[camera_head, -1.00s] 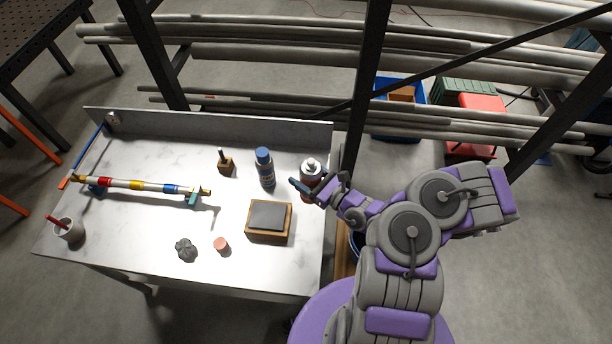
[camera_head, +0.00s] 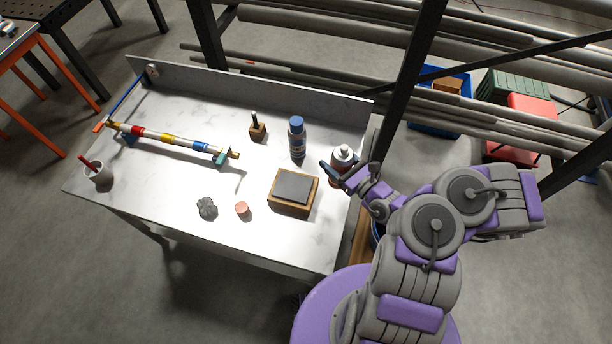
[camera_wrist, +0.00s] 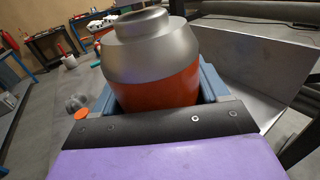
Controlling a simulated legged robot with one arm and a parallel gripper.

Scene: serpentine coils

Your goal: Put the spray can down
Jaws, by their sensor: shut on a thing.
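The spray can, with a silver top and a red-orange body (camera_head: 343,155), is in my gripper (camera_head: 342,172) at the right end of the white marble-look table (camera_head: 160,185). In the wrist view the spray can (camera_wrist: 152,50) fills the middle, upright between the two blue-grey fingers of my gripper (camera_wrist: 160,95). Its lower part is hidden by the gripper, so I cannot tell whether its base touches the table.
A blue-capped bottle (camera_head: 297,140) stands left of the can, and a wooden block with a grey top (camera_head: 293,190) lies nearer. A small wooden holder (camera_head: 257,131), striped rod (camera_head: 175,141), grey lump (camera_head: 207,208), pink cylinder (camera_head: 242,209) and cup (camera_head: 99,174) are farther left. A backboard (camera_head: 250,84) closes the far edge.

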